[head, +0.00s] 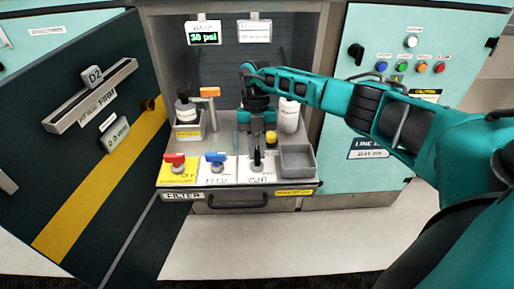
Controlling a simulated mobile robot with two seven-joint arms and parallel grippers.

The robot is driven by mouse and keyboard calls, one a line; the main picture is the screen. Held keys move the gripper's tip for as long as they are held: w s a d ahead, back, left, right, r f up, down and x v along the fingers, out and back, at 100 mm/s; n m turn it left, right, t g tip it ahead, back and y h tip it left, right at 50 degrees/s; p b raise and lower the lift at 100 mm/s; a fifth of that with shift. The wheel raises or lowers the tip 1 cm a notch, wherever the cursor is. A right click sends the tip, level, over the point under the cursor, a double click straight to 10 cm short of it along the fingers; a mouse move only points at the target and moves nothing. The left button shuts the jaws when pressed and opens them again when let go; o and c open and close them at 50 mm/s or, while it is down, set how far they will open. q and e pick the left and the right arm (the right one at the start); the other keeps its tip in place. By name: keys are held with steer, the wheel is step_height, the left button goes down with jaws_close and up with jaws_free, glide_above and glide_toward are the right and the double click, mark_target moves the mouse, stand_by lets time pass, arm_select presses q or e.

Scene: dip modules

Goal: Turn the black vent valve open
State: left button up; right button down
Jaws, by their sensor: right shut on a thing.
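The black vent valve (257,167) stands on the white plate labelled VENT, at the front of the bench in the open bay. Its handle points up and away from me in the picture. My right gripper (257,147) reaches in from the right and points down over the valve, shut on its black handle. The fingers and wrist hide part of the handle, so its exact angle is hard to tell. My left gripper is not in view.
A red valve (174,159) and a blue valve (215,158) stand left of the vent valve. A grey tray (297,160) is close on its right. A white bottle (289,115) stands behind. A gauge sign reads 30 psi (203,37). A dark open door (75,150) fills the left.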

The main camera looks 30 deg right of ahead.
steer(key=shift+s+f, duration=0.1)
steer(key=shift+f, duration=0.1)
steer(key=c, duration=1.1)
jaws_free()
steer(key=shift+w+d+r, duration=0.15)
steer(key=shift+w+r, duration=0.15)
steer(key=shift+r, duration=0.3)
steer(key=v, duration=1.1)
steer(key=shift+w+r, duration=0.1)
steer(key=shift+r, duration=0.25)
